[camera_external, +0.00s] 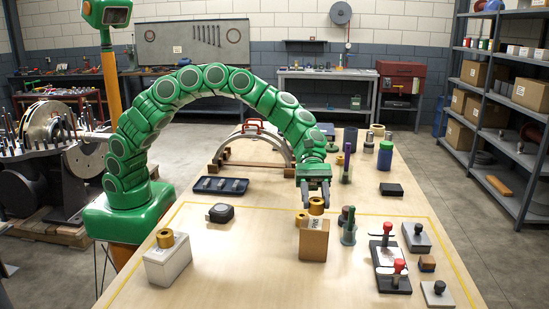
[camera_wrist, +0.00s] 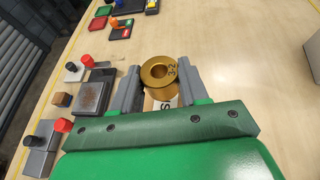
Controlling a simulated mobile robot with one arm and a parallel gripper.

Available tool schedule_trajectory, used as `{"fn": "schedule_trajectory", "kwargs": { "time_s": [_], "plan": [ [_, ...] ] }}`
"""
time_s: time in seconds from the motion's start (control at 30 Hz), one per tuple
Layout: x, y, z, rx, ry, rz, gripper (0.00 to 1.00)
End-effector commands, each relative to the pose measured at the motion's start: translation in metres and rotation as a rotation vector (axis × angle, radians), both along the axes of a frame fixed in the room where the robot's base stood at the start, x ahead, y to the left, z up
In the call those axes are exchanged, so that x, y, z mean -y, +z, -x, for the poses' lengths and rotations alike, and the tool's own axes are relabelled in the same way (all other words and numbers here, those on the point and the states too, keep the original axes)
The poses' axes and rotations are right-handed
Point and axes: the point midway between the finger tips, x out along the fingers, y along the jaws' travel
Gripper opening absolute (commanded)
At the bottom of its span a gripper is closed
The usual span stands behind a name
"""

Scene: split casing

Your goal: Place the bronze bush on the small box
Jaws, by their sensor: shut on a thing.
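A bronze bush (camera_external: 317,206), a short ring with a hole, is between the fingers of my gripper (camera_external: 316,196). In the wrist view the bush (camera_wrist: 158,73) is marked "3-2", and my gripper (camera_wrist: 154,88) is shut on it. The small box (camera_external: 313,243) is brown cardboard and stands upright on the table directly below the bush. Part of its labelled top (camera_wrist: 160,102) shows under the bush in the wrist view. The bush is at or just above the box top; I cannot tell whether they touch.
A pale box (camera_external: 167,266) with another bronze ring (camera_external: 166,238) stands at the left. A tape measure (camera_external: 220,213) and dark tray (camera_external: 220,186) lie behind it. The table front is clear.

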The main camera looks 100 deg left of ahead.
Motion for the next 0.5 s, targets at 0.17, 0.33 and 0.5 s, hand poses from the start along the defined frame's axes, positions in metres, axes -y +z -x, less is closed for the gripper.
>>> {"fn": "schedule_trajectory", "kwargs": {
  "time_s": [0.17,0.33,0.5],
  "plan": [
    [0.001,-0.024,-0.001,-0.004,0.000,0.001,0.00],
    [0.000,-0.032,-0.001,-0.001,0.000,0.001,0.00],
    [0.000,-0.031,-0.001,0.000,0.000,0.001,0.00]
  ]
}}
